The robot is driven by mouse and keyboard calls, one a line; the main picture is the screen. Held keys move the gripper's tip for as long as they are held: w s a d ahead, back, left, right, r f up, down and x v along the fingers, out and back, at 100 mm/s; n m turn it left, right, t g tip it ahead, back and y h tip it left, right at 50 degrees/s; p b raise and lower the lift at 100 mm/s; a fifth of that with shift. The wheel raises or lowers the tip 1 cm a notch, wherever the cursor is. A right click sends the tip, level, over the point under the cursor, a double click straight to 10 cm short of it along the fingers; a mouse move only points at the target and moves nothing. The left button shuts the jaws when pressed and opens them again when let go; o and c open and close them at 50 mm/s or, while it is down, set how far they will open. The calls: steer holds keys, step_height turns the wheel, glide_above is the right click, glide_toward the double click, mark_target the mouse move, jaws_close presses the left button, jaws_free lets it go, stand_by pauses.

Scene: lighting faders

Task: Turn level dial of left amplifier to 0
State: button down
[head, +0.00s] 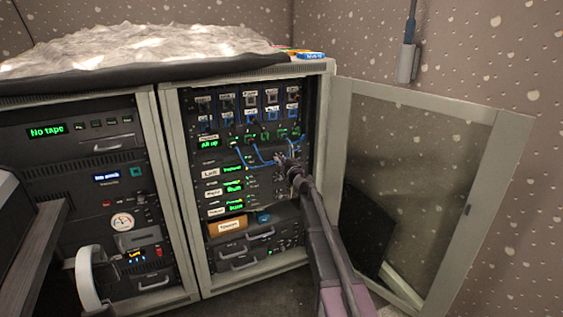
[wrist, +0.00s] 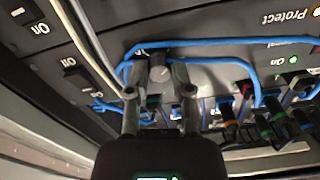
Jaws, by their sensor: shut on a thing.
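The left amplifier (head: 232,169) is a black panel in the right rack, marked with a white "Left" label (head: 210,173) and a green display. My gripper (head: 284,160) reaches the right end of this panel from the lower right. In the wrist view my gripper (wrist: 159,80) has its two fingers on either side of a grey round dial (wrist: 159,68), shut on it. The dial's scale and pointer are too small or hidden to read. In the head view my gripper hides the dial.
Blue cables (head: 240,152) hang across the panels, and one (wrist: 235,42) loops close around the dial. Several plugs (wrist: 262,125) crowd beside the fingers. The open glass door (head: 338,180) stands right of my arm. More amplifier panels (head: 234,187) lie below.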

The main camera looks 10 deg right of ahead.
steer(key=shift+w+n, duration=0.15)
steer(key=shift+n, duration=0.95)
steer(key=c, duration=0.5)
jaws_free()
steer(key=v, duration=1.2)
